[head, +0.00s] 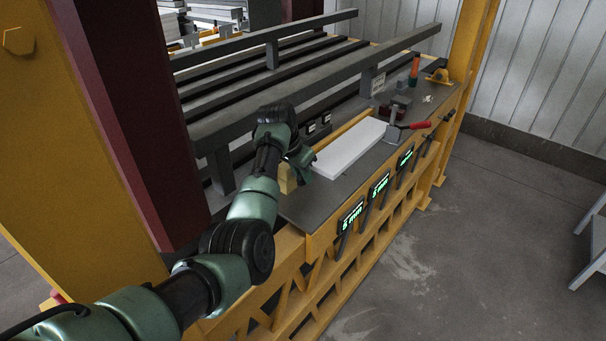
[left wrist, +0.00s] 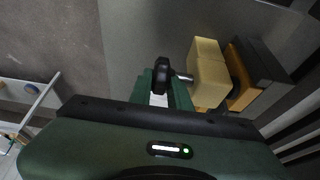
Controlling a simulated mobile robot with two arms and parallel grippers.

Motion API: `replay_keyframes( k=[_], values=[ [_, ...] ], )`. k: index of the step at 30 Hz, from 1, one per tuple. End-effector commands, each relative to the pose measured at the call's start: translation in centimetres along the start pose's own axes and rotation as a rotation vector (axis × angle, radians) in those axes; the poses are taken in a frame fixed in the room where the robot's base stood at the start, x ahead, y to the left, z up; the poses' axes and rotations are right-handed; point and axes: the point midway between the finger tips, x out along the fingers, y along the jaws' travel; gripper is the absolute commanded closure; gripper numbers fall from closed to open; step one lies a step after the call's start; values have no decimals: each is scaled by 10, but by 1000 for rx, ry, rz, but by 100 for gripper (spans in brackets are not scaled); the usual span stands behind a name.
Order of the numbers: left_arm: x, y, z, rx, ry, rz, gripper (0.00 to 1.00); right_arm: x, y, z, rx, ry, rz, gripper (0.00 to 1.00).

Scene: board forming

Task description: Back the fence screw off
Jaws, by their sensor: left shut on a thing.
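The fence screw shows in the left wrist view as a dark round knob (left wrist: 161,74) with a short bright metal shaft (left wrist: 184,78) running to a pale yellow block (left wrist: 207,72). My left gripper (left wrist: 163,92) has its green fingers on either side of the knob and is shut on it. In the head view my left gripper (head: 299,160) is at the near left end of the work table, beside the yellow block (head: 287,181); the knob is hidden there. My right gripper is in neither view.
A white board (head: 348,148) lies flat on the grey table top (head: 312,207). A red-handled clamp (head: 408,127) stands at its far end. Green-lit displays (head: 351,217) line the yellow front edge. Dark rails (head: 260,88) run behind. The floor at right is mostly clear.

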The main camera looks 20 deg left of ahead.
Motion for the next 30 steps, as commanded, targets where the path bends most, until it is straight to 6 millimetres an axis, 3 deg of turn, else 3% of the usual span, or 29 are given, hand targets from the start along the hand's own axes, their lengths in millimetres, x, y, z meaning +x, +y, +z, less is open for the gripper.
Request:
replay_keyframes(
  k=[14,30],
  values=[
    [2,0,8,-2,245,-1,100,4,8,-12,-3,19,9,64],
    [3,0,12,0,568,-1,100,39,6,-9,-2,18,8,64]
  ],
)
